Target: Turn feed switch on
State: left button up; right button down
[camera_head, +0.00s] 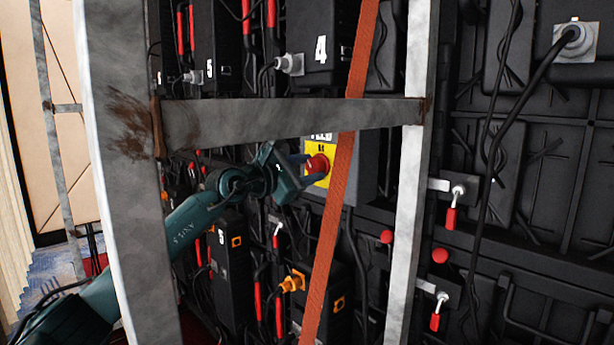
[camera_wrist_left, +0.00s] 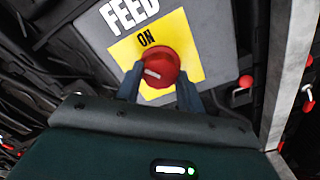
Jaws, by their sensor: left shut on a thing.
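The feed switch is a round red knob (camera_head: 317,164) on a yellow plate (camera_head: 309,148) fixed to a grey box (camera_head: 362,170), behind the metal frame. In the left wrist view the red knob (camera_wrist_left: 160,67) has a white mark pointing left, and the yellow plate (camera_wrist_left: 203,50) carries "ON" above the knob, with "FEED" on the grey box (camera_wrist_left: 215,20). My left gripper (camera_head: 308,170) reaches in through the frame from the left. Its two fingers (camera_wrist_left: 158,85) are shut on the knob, one at each side. My right gripper is in neither view.
A grey crossbar (camera_head: 290,122) runs above my left gripper, and an orange strap (camera_head: 336,200) hangs just right of the knob. Metal uprights stand left (camera_head: 130,200) and right (camera_head: 413,190). Black boxes and cables lie below. Red-handled toggles (camera_head: 451,215) are at right.

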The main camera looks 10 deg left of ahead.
pick_arm(q)
jog(key=m+b, duration=0.1)
jog(key=m, duration=0.4)
jog(key=shift+f+b, duration=0.1)
jog(key=shift+b, duration=0.2)
jog(key=shift+m, duration=1.1)
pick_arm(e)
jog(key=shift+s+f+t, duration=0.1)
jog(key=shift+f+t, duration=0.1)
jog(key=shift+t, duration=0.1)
pick_arm(q)
jog(key=o, duration=1)
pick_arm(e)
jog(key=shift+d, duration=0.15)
pick_arm(q)
jog(key=shift+a, duration=0.1)
